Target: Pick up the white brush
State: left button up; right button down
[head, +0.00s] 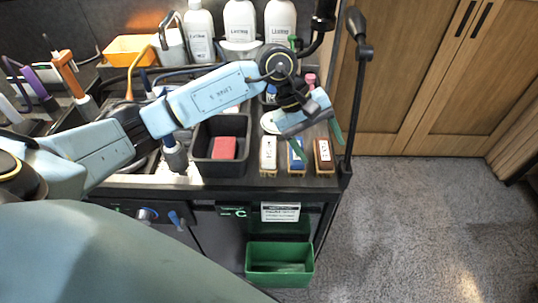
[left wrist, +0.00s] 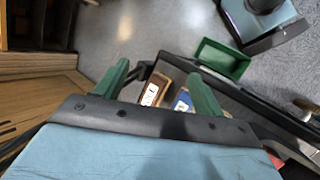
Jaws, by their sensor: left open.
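The white brush (head: 268,153) stands on the cart's front edge, leftmost in a row of three, with a white top and tan lower part. The blue brush (head: 297,155) is in the middle and the brown brush (head: 323,154) at the right. My left gripper (head: 318,141) is open and empty, above the blue and brown brushes and to the right of the white one. In the left wrist view, the brown brush (left wrist: 155,88) and blue brush (left wrist: 183,100) show between the green fingers; I cannot make out the white brush there. My right gripper is not in view.
A black tray (head: 203,138) with a red block (head: 224,148) is left of the white brush. White bottles (head: 240,22) stand behind. A black post (head: 356,95) rises at the cart's right corner. A green bin (head: 280,254) hangs below; open floor lies to the right.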

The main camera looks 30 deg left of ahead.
pick_arm(q)
jog(key=w+a+r+m+y, duration=0.15)
jog(key=a+y, duration=0.45)
jog(key=a, duration=0.7)
send_over(269, 149)
jog(key=shift+g+y, duration=0.3)
jog(key=shift+g, duration=0.1)
notch_tip(269, 149, down, 8)
jog(key=shift+s+f+p, duration=0.1)
jog(key=shift+s+p, duration=0.05)
jog(key=shift+p, duration=0.15)
jog(key=shift+f+p, duration=0.45)
jog(key=shift+f, duration=2.2)
jog(key=c, duration=1.1)
notch_tip(269, 149, up, 10)
jog(key=shift+r+b, duration=0.1)
jog(key=shift+b, duration=0.35)
